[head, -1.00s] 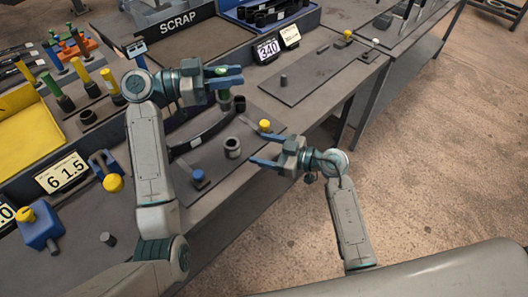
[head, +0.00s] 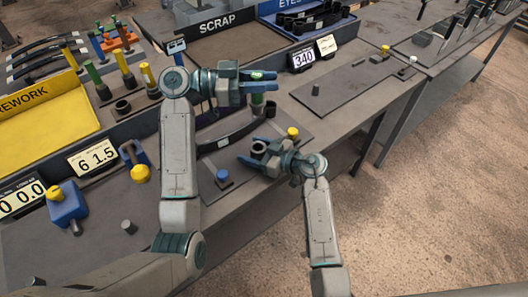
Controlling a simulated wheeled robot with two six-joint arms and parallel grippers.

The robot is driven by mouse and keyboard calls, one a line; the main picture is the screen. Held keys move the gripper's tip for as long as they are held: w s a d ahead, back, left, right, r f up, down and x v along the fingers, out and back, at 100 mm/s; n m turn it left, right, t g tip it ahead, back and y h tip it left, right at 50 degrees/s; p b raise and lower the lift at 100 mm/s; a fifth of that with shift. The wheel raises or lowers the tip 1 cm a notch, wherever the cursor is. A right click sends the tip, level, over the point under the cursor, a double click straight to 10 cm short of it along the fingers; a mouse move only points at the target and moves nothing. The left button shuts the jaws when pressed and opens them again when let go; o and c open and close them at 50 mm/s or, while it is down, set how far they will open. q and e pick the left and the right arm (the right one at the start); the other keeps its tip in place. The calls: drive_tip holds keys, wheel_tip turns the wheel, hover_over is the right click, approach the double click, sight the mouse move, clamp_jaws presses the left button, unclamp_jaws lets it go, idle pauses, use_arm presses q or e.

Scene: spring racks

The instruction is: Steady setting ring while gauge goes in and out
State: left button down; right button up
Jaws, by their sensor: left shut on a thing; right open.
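My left gripper (head: 272,86) is shut on a green-handled gauge (head: 257,98), held upright above the bench. The gauge's lower end is dark and hard to make out. A dark grey setting ring (head: 258,147) stands on the bench below and in front of it. My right gripper (head: 254,154) is open at the ring, with a blue finger on its near side. The far finger is hard to make out, and I cannot tell whether either finger touches the ring. The gauge is apart from this ring. Another small black ring (head: 271,108) stands just behind the gauge.
A curved dark leaf spring (head: 222,143) lies left of the ring. A blue block (head: 222,178) and a yellow knob (head: 293,132) are close by. A yellow rework tray (head: 50,130) and a scrap bin (head: 228,45) stand behind.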

drive_tip(key=shift+w+a, duration=0.1)
drive_tip(key=shift+a, duration=0.05)
drive_tip(key=shift+c, duration=0.3)
drive_tip(key=c, duration=1.3)
use_arm(q)
wheel_tip(320, 180, down, 12)
drive_tip(key=shift+f, duration=0.2)
use_arm(e)
drive_tip(key=shift+c, duration=0.2)
